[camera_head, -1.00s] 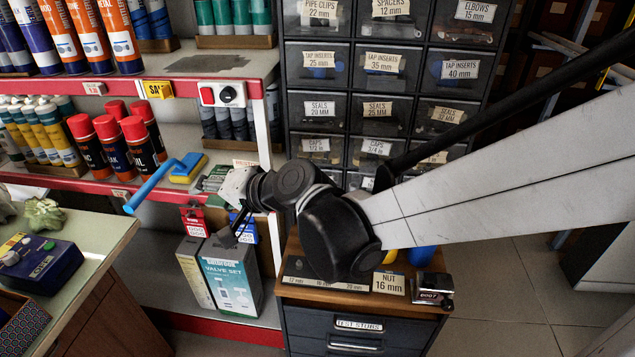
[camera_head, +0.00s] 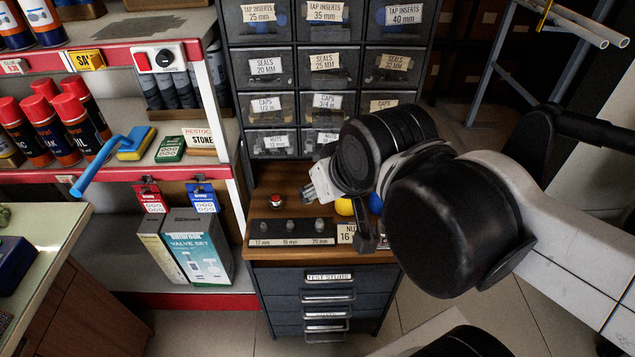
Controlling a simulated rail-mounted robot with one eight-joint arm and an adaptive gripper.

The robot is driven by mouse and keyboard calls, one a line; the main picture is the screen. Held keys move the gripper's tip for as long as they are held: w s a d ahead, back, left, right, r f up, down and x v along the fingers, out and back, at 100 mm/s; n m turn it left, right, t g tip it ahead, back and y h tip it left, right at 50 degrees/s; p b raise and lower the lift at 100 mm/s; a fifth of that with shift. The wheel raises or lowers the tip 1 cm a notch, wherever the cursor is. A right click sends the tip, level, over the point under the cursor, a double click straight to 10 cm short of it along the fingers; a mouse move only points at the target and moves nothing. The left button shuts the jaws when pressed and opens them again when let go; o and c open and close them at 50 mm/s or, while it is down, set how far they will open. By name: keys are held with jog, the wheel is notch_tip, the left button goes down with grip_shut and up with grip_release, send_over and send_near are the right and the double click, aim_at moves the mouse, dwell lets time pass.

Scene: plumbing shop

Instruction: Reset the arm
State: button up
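My gripper (camera_head: 368,238) is at the end of my arm, in front of the right part of the wooden cabinet top. Only part of it shows: a dark finger piece hangs down beside the white mount, and my black wrist joints hide the rest. I cannot see whether it is open or shut, and I see nothing held in it. My arm comes in from the right edge of the picture.
Below is a wooden-topped cabinet (camera_head: 265,185) with a labelled nut strip (camera_head: 292,241) and a red button (camera_head: 277,200). Small-parts drawers (camera_head: 265,68) stand behind it. Red-edged shelves (camera_head: 150,172) and a counter (camera_head: 40,235) are at left. Floor shows in front.

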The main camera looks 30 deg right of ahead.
jog(key=shift+d, duration=0.1)
notch_tip(320, 180, up, 9)
jog(key=p, duration=0.8)
jog(key=shift+f+p, duration=0.15)
jog(key=shift+p, duration=0.25)
